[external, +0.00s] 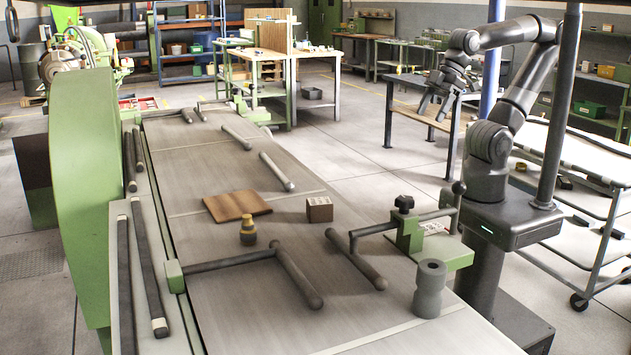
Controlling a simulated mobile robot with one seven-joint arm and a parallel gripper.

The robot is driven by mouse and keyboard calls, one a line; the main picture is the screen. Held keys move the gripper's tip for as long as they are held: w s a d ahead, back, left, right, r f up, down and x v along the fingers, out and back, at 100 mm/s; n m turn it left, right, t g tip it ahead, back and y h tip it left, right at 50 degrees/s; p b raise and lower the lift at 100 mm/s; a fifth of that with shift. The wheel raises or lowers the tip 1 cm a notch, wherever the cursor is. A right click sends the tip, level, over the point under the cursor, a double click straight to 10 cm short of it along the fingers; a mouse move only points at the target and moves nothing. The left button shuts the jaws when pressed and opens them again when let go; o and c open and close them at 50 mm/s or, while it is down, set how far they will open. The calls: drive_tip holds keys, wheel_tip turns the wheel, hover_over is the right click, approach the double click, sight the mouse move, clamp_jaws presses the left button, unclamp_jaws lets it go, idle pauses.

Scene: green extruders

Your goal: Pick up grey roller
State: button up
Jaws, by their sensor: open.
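A grey roller (430,289), a short upright cylinder with a narrower waist and a hole in its top, stands at the near right edge of the grey work surface (225,290). My gripper (432,115) is open and empty. It hangs high in the air, pointing down and left, well above and behind the roller in the picture. Nothing is between its fingers. The roller's top and near side are in full view.
A green bracket (412,234) with a dark rod and knob stands just behind the roller. Dark bars (297,274) lie or are mounted nearby. A wooden board (237,206), a brown block (319,209) and a yellow-black piece (248,230) sit farther left.

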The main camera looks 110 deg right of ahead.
drive_tip(key=w+a+r+n+g+y, duration=0.1)
drive_tip(key=w+a+r+n+y, duration=0.1)
drive_tip(key=w+a, duration=0.75)
drive_tip(key=w+a+r+n+y, duration=0.2)
drive_tip(key=w+a, duration=0.2)
drive_tip(key=a, duration=1)
drive_tip(key=w+a+r+n+g+y, duration=0.1)
drive_tip(key=w+a+r+n, duration=0.15)
drive_tip(key=w+a, duration=0.65)
drive_tip(key=h, duration=0.3)
approach(423, 312)
drive_tip(key=shift+n+y, duration=0.25)
drive_tip(key=shift+y, duration=0.05)
drive_tip(key=x, duration=0.5)
drive_tip(key=shift+w+d+f, duration=0.1)
drive_tip(key=shift+d+f, duration=0.1)
drive_tip(key=shift+f, duration=0.15)
drive_tip(key=shift+c, duration=0.5)
drive_tip(key=c, duration=1.1)
